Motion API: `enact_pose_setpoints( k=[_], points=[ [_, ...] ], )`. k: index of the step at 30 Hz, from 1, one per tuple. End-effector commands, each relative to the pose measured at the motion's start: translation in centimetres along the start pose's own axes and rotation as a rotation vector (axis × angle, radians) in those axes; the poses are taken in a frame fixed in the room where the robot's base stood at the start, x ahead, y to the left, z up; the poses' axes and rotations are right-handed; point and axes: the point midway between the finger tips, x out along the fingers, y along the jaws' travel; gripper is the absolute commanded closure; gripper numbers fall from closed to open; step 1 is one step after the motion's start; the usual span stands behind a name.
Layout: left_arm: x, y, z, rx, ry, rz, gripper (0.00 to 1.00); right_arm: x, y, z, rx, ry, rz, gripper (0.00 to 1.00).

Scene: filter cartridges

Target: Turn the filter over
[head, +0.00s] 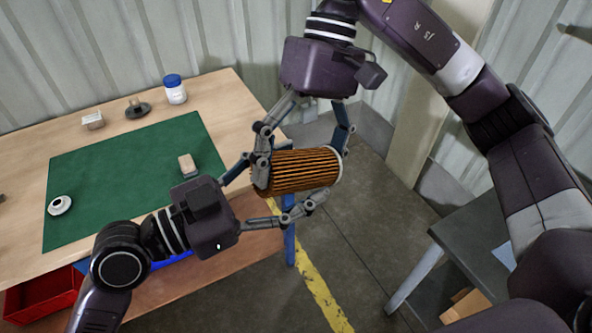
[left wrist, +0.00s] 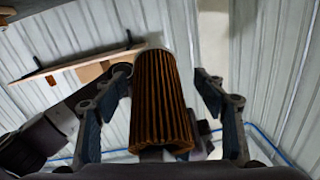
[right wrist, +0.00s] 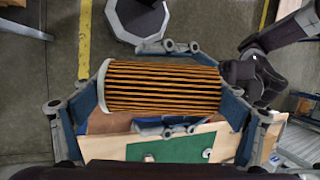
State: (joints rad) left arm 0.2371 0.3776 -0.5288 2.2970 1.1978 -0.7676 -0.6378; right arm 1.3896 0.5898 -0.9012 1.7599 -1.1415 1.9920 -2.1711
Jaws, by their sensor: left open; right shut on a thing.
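The filter (head: 297,170) is a brown pleated cylinder with a pale end cap on its right in the head view. It lies on its side in the air, off the table's right edge. My right gripper (head: 302,160) comes from above and is shut on it, one finger at each end, as the right wrist view (right wrist: 160,88) shows. My left gripper (head: 277,186) is open, with its fingers on either side of the filter's body. In the left wrist view the filter (left wrist: 162,100) stands between those fingers with gaps on both sides.
The wooden table (head: 235,100) holds a green mat (head: 110,180), a blue-lidded jar (head: 174,92), a dark round part (head: 137,108), small blocks and a white ring (head: 60,205). A red bin (head: 45,295) sits below. A grey table (head: 465,240) stands right. Floor between is clear.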

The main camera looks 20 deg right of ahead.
Motion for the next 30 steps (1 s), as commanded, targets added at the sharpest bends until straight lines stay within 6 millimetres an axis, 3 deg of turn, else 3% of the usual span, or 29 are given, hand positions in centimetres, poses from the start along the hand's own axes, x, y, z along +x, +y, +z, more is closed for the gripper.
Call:
enact_pose_setpoints(
  k=[9,22,23,25,30],
  points=[
    [0.24,0.02,-0.02,0.0,0.0,0.001,0.35,-0.01,-0.02,0.0,0.0,0.0,0.0,0.35],
    [0.19,-0.16,-0.01,0.001,0.0,-0.004,0.81,0.03,-0.06,0.07,-0.001,-0.003,-0.001,0.35],
    [0.19,-0.18,-0.05,0.001,0.001,-0.004,0.85,0.03,-0.06,0.07,-0.001,-0.003,-0.001,0.07],
    [0.19,-0.15,-0.05,0.001,0.001,-0.004,0.85,0.03,-0.05,0.06,-0.001,-0.002,-0.001,0.0],
    [0.2,-0.07,-0.05,0.001,0.001,-0.002,0.85,0.02,-0.03,0.03,-0.001,-0.001,0.0,0.0]
  ],
)
